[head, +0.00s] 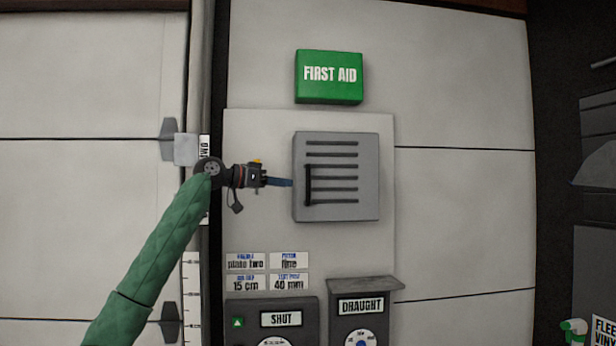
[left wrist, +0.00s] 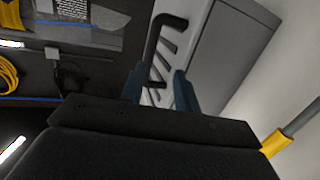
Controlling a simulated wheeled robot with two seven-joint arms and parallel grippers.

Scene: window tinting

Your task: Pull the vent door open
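The vent door (head: 343,215) is the front of a grey box with several dark slats, mounted on a pale wall panel. It looks closed. Its black bar handle (head: 307,186) stands upright near its left edge. My left gripper (head: 291,183) is at the left side of the vent, close to the handle. In the left wrist view its two blue fingers (left wrist: 159,88) are apart, and the handle (left wrist: 151,48) shows between and beyond their tips. I cannot tell whether they touch it. The vent door (left wrist: 205,55) also shows there. My right gripper is not in view.
A green first aid box (head: 329,77) is above the vent. Below are several labels (head: 267,271), a dark box marked SHUT (head: 247,310) and a draught box (head: 365,286) with a protruding top. The wall right of the vent (head: 460,220) is clear.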

